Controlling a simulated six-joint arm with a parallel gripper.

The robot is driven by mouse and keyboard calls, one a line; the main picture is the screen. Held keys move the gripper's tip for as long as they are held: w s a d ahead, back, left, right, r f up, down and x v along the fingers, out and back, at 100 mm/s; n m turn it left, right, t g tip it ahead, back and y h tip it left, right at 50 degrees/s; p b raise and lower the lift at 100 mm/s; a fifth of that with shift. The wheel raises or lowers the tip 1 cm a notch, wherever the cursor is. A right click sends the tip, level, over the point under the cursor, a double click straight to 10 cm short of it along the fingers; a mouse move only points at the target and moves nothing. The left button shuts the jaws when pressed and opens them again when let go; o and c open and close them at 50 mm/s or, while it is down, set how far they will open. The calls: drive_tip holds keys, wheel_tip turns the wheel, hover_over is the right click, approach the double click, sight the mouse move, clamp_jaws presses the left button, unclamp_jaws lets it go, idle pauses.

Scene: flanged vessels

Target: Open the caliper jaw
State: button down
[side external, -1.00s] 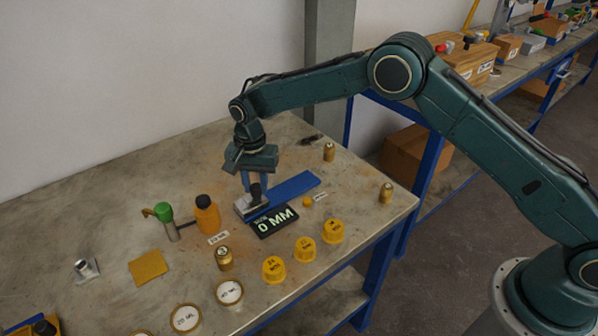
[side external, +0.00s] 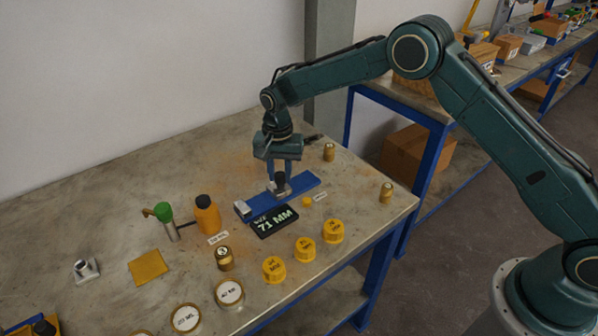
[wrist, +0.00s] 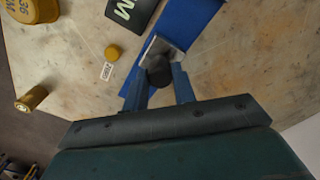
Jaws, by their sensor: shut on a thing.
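The caliper is a blue bar (side external: 305,183) lying on the bench, with a grey fixed jaw (side external: 242,209) at its left end. Its sliding jaw (wrist: 156,47) is a grey block with a black knob (wrist: 160,74). The sliding jaw stands well apart from the fixed jaw, toward the right part of the bar. My gripper (side external: 280,186) is shut on the black knob, and the wrist view shows its two blue fingers on either side of it. The black display (side external: 274,221) in front of the bar reads 71 MM.
A small yellow knob (side external: 307,202) lies close in front of the bar. Several yellow caps (side external: 305,249) stand nearer the front edge. An orange bottle (side external: 207,216) and a green-topped tool (side external: 165,217) stand left. Brass pieces (side external: 329,152) stand right.

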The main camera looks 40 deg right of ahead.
sight(280, 174)
drive_tip(key=c, duration=1.1)
unclamp_jaws()
drive_tip(key=shift+c, duration=0.2)
drive_tip(key=shift+r, duration=0.15)
wheel_tip(280, 174, up, 14)
drive_tip(key=shift+f, duration=0.2)
drive_tip(key=shift+r, duration=0.1)
